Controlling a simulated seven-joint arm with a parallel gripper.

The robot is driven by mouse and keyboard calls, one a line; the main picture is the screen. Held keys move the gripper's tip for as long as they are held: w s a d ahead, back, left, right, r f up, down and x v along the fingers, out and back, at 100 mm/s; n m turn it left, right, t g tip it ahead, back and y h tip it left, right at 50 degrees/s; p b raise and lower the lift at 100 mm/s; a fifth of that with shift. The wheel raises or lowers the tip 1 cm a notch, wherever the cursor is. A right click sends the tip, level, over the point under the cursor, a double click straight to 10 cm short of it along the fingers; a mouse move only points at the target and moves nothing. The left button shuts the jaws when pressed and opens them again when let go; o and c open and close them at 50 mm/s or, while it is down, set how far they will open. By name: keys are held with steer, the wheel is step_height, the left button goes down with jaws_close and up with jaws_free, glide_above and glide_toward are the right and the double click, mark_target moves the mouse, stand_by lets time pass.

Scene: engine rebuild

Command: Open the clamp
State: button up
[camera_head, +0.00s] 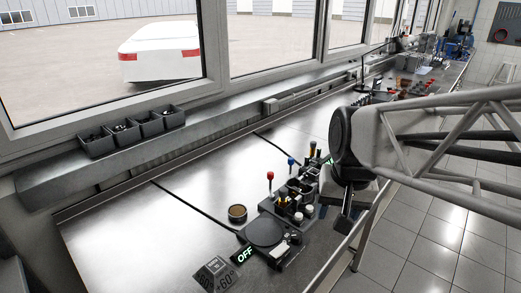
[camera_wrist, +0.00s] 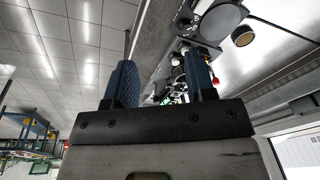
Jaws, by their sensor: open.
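A dark fixture with a round black disc (camera_head: 265,231) sits at the front edge of the metal bench, with a lit green "OFF" sign (camera_head: 243,254) beside it. Small metal parts (camera_head: 288,243) at the disc's right side may be the clamp; its state is too small to tell. The disc also shows at the top of the wrist view (camera_wrist: 221,20). My gripper (camera_wrist: 163,75) is open, its two blue-grey ribbed fingers apart with nothing held between them. In the head view my gripper (camera_head: 345,220) hangs right of the fixture, near the bench's front edge, apart from the disc.
A rack (camera_head: 297,200) with tools and red and blue knobs stands behind the disc. A round tin (camera_head: 237,213) sits left of it. A black angle-marked block (camera_head: 215,274) lies in front. Several dark bins (camera_head: 120,132) line the sill. The bench's left part is clear.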

steer(key=w+a+m+g+y, duration=0.2)
steer(key=w+a+m, duration=0.15)
steer(key=w, duration=1.55)
steer(key=m+g+y, duration=0.1)
steer(key=m+g, duration=0.1)
steer(key=m, duration=0.3)
glide_toward(271, 173)
steer(key=f, duration=0.1)
steer(key=shift+a+f+m, duration=0.25)
steer(key=shift+f, duration=0.1)
steer(key=shift+x, duration=3.85)
steer(key=c, duration=0.9)
